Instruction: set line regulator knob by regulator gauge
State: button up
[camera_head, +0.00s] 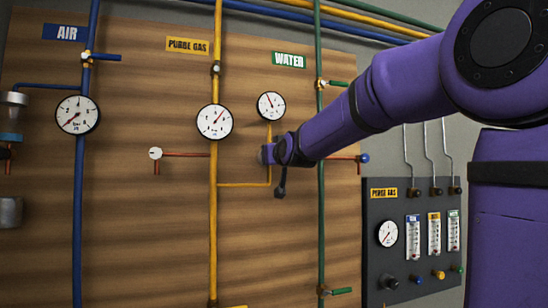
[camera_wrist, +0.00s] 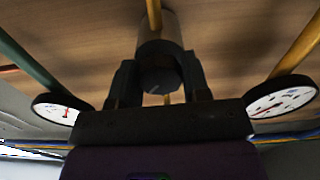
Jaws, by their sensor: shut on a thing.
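The line regulator knob (camera_wrist: 160,80) is a dark round knob on a grey cylindrical body (camera_wrist: 160,30), between my fingers in the wrist view. My gripper (camera_wrist: 160,85) is shut on it, one finger on each side. In the head view my gripper (camera_head: 268,153) is against the board where the thin yellow branch pipe runs; my arm hides the knob. The small round white regulator gauge (camera_head: 271,105) is just above it, its red needle pointing to upper left.
A larger gauge (camera_head: 215,122) sits on the yellow purge gas pipe (camera_head: 214,240) to the left. The green water pipe (camera_head: 320,230) runs just right of my gripper. A grey flowmeter panel (camera_head: 410,250) stands at lower right.

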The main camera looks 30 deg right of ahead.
jog(key=m, duration=0.4)
jog(key=shift+m, duration=0.3)
jog(key=m, duration=0.5)
dwell(0.4)
jog(key=o, duration=0.9)
jog(key=shift+o, duration=0.2)
jog(key=shift+s, duration=0.15)
jog(key=v, duration=1)
jog(key=shift+s, duration=0.25)
